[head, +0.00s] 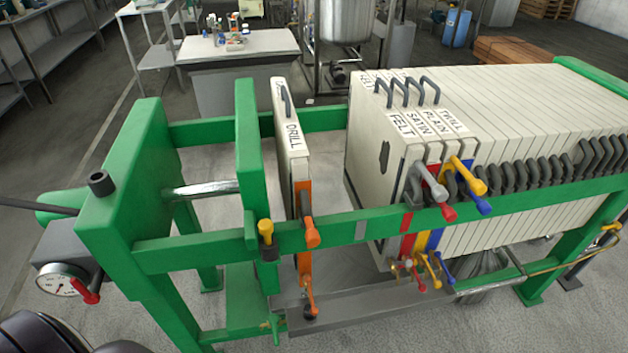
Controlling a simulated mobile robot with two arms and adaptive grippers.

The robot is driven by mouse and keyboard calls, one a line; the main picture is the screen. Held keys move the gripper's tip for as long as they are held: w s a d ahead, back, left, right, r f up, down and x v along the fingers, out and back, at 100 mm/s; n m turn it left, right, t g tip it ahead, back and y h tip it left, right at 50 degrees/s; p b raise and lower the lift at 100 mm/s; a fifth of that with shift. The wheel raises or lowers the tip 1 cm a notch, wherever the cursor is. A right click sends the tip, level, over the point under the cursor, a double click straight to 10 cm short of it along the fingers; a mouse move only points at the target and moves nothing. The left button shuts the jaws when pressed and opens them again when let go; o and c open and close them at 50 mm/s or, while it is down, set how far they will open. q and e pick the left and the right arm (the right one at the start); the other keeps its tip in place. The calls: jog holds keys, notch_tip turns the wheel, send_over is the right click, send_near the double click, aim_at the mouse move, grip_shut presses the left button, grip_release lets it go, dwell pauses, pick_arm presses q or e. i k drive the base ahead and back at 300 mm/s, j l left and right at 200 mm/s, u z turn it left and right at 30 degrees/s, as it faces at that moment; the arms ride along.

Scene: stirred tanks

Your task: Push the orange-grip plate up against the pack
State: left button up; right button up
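The orange-grip plate (289,150) is an upright cream plate labelled DRILL with an orange edge strip and a dark handle on top. Its orange grip (311,235) sticks out over the near green rail. It stands alone, with a clear gap on its right to the pack (372,150) and a narrower gap on its left to the green pressing plate (247,150). The pack is a row of cream plates; its leftmost ones are labelled FELT, SATIN, PLAIN and TWILL. Neither of my grippers is in view.
The near green rail (370,226) runs below the grips, with a grey mark on it inside the gap. A yellow-topped lever (265,231) stands left of the orange grip. Grey, red, yellow and blue grips (465,175) crowd the pack's near left corner. A gauge (60,283) sits lower left.

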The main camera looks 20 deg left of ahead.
aim_at(302, 181)
jog(key=i+l+u, duration=0.15)
jog(key=l, duration=0.15)
jog(key=i+l+u, duration=0.15)
jog(key=l, duration=0.2)
jog(key=i+l+u, duration=0.15)
jog(key=l, duration=0.2)
jog(key=i+l+u, duration=0.15)
jog(key=l, duration=0.2)
jog(key=u, duration=1.1)
